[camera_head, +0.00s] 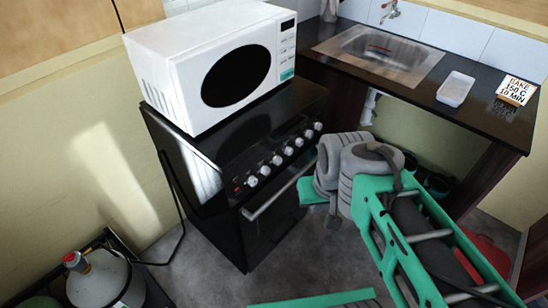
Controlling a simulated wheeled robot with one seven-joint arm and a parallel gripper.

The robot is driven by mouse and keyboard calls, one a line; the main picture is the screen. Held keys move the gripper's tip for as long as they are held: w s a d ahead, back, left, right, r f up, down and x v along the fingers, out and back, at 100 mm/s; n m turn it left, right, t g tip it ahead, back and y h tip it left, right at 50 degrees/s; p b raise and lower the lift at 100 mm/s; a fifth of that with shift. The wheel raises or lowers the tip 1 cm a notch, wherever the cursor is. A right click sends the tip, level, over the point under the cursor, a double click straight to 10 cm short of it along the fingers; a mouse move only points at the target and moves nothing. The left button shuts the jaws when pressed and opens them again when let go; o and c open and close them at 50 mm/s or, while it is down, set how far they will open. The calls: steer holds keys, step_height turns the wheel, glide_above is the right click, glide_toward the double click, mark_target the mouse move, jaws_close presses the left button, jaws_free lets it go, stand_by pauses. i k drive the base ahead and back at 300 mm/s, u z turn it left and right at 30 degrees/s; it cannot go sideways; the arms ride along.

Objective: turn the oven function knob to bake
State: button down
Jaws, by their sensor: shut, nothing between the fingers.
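The black oven (215,180) stands in the middle with its front turned toward the lower right. A row of several pale knobs runs along its upper front edge, from the near left knob (252,181) to the far right knob (318,126). Their markings are too small to read, so I cannot tell which is the function knob or where it points. My green and grey arm reaches in from the lower right, its bent joints just right of the oven front. I cannot make out my gripper's fingers; they seem hidden behind the arm.
A white microwave (165,75) sits on the oven. The oven door handle (275,195) sticks out below the knobs. A counter to the right holds a sink (385,50), a white tray (455,89) and a card (516,90) reading "BAKE 150 C 10 MIN". A gas cylinder (105,280) stands lower left.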

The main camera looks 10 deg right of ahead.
mark_target(299, 142)
steer(key=z, duration=1)
steer(key=i, duration=0.75)
steer(key=u, duration=2.3)
